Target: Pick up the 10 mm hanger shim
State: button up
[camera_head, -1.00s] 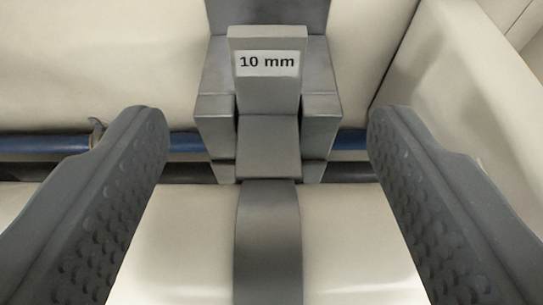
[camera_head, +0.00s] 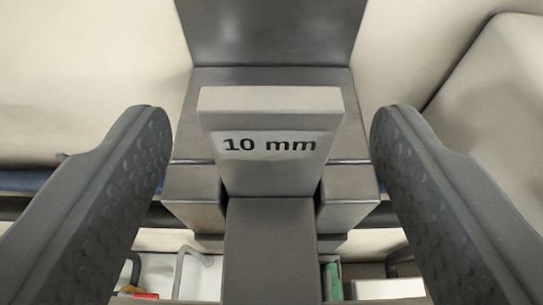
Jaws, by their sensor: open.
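The 10 mm hanger shim (camera_head: 269,175) is a grey block with a pale top edge and a white label reading "10 mm". It sits upright in a slot of a dark grey metal bracket (camera_head: 194,186), with bracket lugs on both sides of its lower part. A grey strip continues below it toward the bottom of the view. My gripper (camera_head: 262,130) is open, one textured finger to the left and one to the right of the shim. Both fingers are clear of the shim, with gaps on either side.
A blue pipe (camera_head: 25,181) and a dark one run behind the bracket from the left. Pale hull panels (camera_head: 80,70) surround it, with a raised pale block (camera_head: 500,90) at right. Below are wire loops and small red, white and green items, partly hidden.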

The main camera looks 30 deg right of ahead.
jog(key=shift+c, duration=0.3)
jog(key=c, duration=1.1)
jog(key=shift+o, duration=0.2)
jog(key=shift+r, duration=0.1)
notch_tip(320, 180, up, 9)
jog(key=p, duration=0.8)
jog(key=shift+r, duration=0.2)
dwell(0.3)
jog(key=shift+f, duration=0.1)
jog(key=s+a+b, duration=0.7)
jog(key=s+b, duration=0.3)
jog(key=shift+s+a, duration=0.15)
jog(key=shift+s, duration=0.15)
dwell(1.0)
